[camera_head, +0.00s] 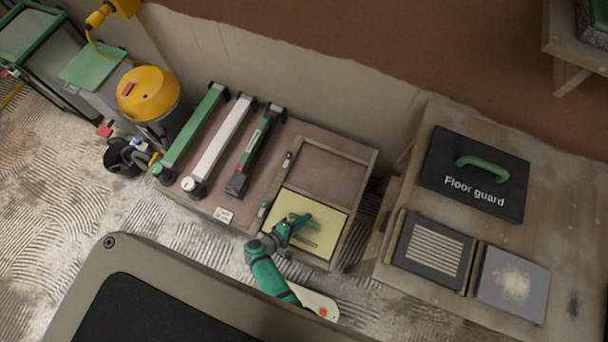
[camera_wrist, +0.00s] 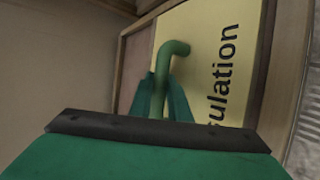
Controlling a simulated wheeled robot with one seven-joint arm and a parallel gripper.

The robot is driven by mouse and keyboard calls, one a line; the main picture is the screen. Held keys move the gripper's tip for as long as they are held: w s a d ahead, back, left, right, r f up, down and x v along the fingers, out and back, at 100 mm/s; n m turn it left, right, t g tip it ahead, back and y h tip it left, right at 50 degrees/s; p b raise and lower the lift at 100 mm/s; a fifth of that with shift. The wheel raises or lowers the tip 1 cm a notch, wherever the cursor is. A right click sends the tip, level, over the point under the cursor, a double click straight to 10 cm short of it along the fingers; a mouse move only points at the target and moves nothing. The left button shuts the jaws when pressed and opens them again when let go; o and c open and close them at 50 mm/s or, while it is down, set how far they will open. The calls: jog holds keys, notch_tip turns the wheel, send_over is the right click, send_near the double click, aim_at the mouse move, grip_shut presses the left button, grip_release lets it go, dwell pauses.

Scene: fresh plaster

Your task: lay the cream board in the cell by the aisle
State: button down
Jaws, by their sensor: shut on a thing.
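The cream board (camera_head: 330,222) has a green handle, and in the wrist view the board (camera_wrist: 200,40) shows black letters reading "ulation". It is at the front cell of a two-cell wooden frame (camera_head: 354,215), on the side nearer me. Its edges look lined up with that cell's rims; I cannot tell whether it rests on the bottom or is slightly above. My gripper (camera_head: 293,226) is shut on the board's handle (camera_wrist: 172,60), with green fingers (camera_wrist: 163,97) on either side of it. The back cell (camera_head: 322,172) is empty. My arm hides part of the board's left side.
Left of the frame lie several long tools (camera_head: 222,135) on the same brown top. A yellow-topped vacuum (camera_head: 148,93) stands further left. At right, a bench (camera_head: 563,215) holds a dark "Floor guard" board (camera_head: 440,175), a grille panel (camera_head: 432,248) and a grey panel (camera_head: 512,282).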

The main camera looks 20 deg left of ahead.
jog(key=c, duration=1.7)
grip_release()
jog(key=shift+o, duration=0.2)
jog(key=v, duration=1.2)
